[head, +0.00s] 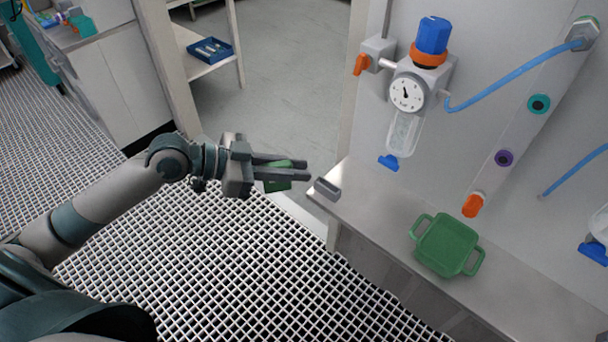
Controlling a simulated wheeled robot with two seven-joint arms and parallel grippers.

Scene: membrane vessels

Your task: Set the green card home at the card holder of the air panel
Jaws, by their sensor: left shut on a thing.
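My left gripper (306,169) is shut on the green card (276,186), which shows between and below its fingers. The fingers point right, and the card is apart from the bench. A small grey slotted block (327,189), which looks like the card holder, sits at the left end of the bench. It is just right of and slightly below my fingertips in the picture. The air panel (475,75) stands behind the bench, with a round gauge (408,92) and a blue-topped regulator (433,36). My right gripper is not in view.
A green two-handled tray (446,246) sits on the grey bench (385,212), right of the block. Blue hoses (510,88) and orange fittings project from the panel. A shelf with a blue tray (209,50) stands further back. The grated floor (225,275) is clear.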

